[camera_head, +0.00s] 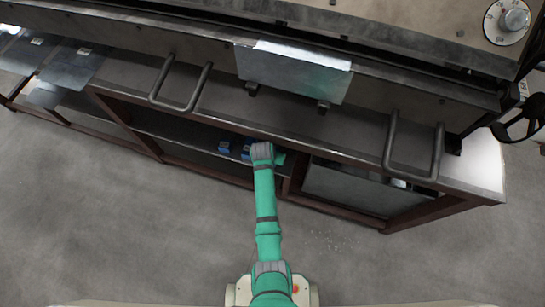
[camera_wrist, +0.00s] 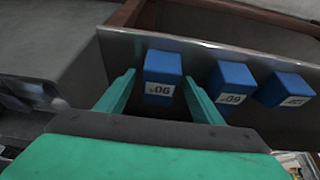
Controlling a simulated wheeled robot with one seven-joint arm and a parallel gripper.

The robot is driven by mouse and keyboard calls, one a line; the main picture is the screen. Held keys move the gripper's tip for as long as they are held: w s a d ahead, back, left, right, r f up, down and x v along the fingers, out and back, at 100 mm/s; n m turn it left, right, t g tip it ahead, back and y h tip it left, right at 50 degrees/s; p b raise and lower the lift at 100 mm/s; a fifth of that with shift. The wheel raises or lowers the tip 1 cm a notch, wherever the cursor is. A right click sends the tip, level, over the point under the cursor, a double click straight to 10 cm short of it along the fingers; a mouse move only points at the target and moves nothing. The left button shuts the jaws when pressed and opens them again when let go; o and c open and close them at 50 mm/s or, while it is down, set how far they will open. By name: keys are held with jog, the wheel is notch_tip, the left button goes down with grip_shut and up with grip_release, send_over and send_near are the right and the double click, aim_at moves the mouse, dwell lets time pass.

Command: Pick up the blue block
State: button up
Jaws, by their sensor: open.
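Three blue blocks stand in a row on a grey metal surface in the wrist view: one at the left (camera_wrist: 163,75), one in the middle (camera_wrist: 232,86) and one at the right (camera_wrist: 284,89). Each has a white label with dark digits; the right one's is hard to read. My gripper (camera_wrist: 159,80) is open, its green fingers on either side of the left block, with gaps visible. In the head view blue blocks (camera_head: 224,147) show on the shelf under the bench, partly hidden by my arm.
The shelf (camera_head: 185,132) lies below a long metal bench with U-shaped handles (camera_head: 185,105). A dark red frame (camera_head: 297,175) divides the opening beside my arm. Metal sheets (camera_head: 72,68) lie at the far left. The concrete floor (camera_head: 130,230) is clear.

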jog(key=c, duration=1.4)
jog(key=shift+w+r, duration=0.1)
jog(key=shift+r, duration=0.05)
